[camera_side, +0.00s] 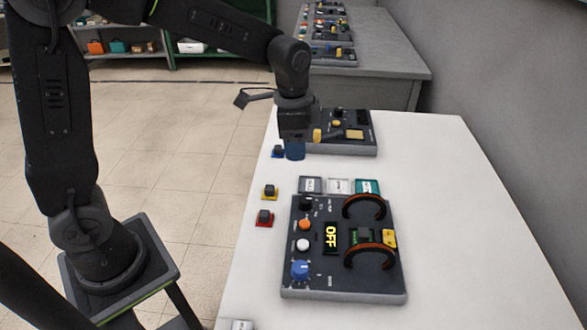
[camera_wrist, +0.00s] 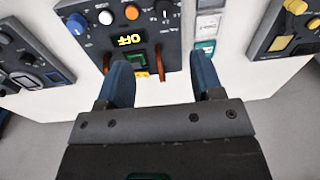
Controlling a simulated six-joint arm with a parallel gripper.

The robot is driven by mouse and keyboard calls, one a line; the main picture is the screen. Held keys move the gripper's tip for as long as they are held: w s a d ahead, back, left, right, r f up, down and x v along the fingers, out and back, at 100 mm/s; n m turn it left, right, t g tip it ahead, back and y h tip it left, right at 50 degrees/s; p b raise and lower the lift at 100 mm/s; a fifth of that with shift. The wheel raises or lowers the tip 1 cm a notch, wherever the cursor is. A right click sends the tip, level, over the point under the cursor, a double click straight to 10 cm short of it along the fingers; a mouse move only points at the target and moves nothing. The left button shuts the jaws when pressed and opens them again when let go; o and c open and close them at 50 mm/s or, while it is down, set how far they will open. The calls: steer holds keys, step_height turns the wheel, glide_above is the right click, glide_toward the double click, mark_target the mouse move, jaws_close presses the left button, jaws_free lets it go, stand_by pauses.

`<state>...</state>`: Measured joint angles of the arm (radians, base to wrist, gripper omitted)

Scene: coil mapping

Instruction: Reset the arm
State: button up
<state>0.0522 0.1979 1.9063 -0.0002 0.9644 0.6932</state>
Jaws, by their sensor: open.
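My gripper (camera_side: 294,152) hangs from my arm above the far part of the white table, near a second dark control panel. In the wrist view its two blue fingers (camera_wrist: 160,72) are spread wide with nothing between them. The main control panel (camera_side: 320,282) lies on the table nearer the side camera, apart from my gripper. Its display (camera_side: 331,238) reads OFF. Two brown curved coils (camera_side: 364,204) stand on its right part. The panel (camera_wrist: 88,45) also shows beyond my fingers in the wrist view.
The second panel (camera_side: 358,148) is close to my gripper. Small coloured blocks (camera_side: 269,191) line the table's left edge. Flat labelled cards (camera_side: 339,186) lie above the main panel. The table's right side (camera_side: 460,230) is clear. A grey bench (camera_side: 390,60) stands behind.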

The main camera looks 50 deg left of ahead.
steer(key=s+a+r+n+t, duration=0.1)
steer(key=s+r+n+t, duration=0.1)
steer(key=s, duration=0.7)
steer(key=s+a+r+n+t, duration=0.1)
steer(key=s+r+n+t, duration=0.1)
steer(key=s+r+n, duration=0.3)
steer(key=s+n, duration=0.1)
steer(key=s, duration=0.3)
steer(key=shift+s+r+n+t, duration=0.2)
steer(key=shift+s+n+t, duration=0.1)
steer(key=shift+s+t, duration=0.1)
steer(key=shift+w, duration=0.1)
stand_by(0.5)
